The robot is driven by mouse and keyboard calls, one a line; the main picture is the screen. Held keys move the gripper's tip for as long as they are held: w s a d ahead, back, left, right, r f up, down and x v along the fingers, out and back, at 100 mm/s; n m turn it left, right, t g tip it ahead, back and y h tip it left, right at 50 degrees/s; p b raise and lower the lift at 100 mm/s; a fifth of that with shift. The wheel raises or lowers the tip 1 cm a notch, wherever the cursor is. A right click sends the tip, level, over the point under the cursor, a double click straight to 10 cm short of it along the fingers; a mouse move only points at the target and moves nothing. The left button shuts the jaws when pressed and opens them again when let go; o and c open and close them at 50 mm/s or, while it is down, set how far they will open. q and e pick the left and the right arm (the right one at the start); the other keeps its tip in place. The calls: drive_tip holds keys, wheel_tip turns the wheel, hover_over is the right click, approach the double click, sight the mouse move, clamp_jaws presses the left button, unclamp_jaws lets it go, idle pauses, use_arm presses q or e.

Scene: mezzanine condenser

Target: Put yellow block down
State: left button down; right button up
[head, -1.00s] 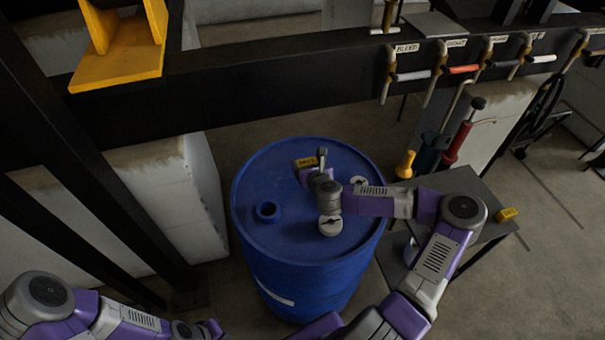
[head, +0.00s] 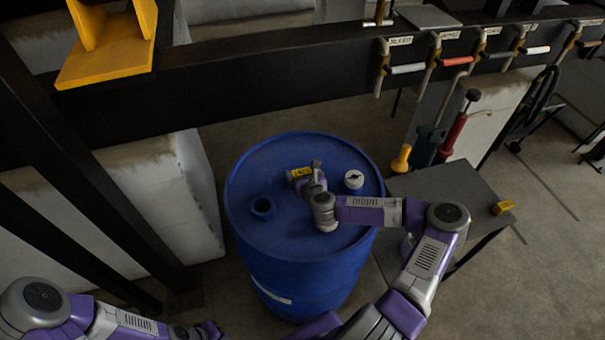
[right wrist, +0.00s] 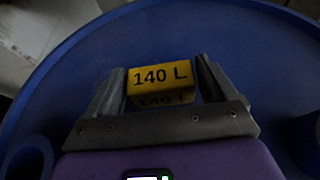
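The yellow block (head: 300,173), marked "140 L", is at the blue barrel's lid (head: 290,225). In the right wrist view the block (right wrist: 160,80) lies between the two grey fingertips of my right gripper (right wrist: 162,85). The fingertips sit close against its two ends, and I see the gripper as shut on it. I cannot tell whether its underside touches the lid. In the head view my right gripper (head: 308,180) is low over the barrel top. My left gripper (head: 208,331) is at the bottom edge; its fingers are not clear.
The lid has an open round collar (head: 262,208) on the left and a white-topped cap (head: 353,180) on the right. A grey table (head: 440,185) stands right of the barrel with another yellow block (head: 503,207) on it. A black beam (head: 250,95) with labelled valves runs behind.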

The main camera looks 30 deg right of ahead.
drive_tip(key=shift+o, duration=1)
drive_tip(key=shift+r, duration=0.1)
drive_tip(key=shift+s+r, duration=0.1)
drive_tip(key=shift+r, duration=0.1)
drive_tip(key=p+v, duration=0.2)
drive_tip(key=v, duration=0.9)
drive_tip(key=shift+s+a, duration=0.15)
drive_tip(key=shift+s, duration=0.25)
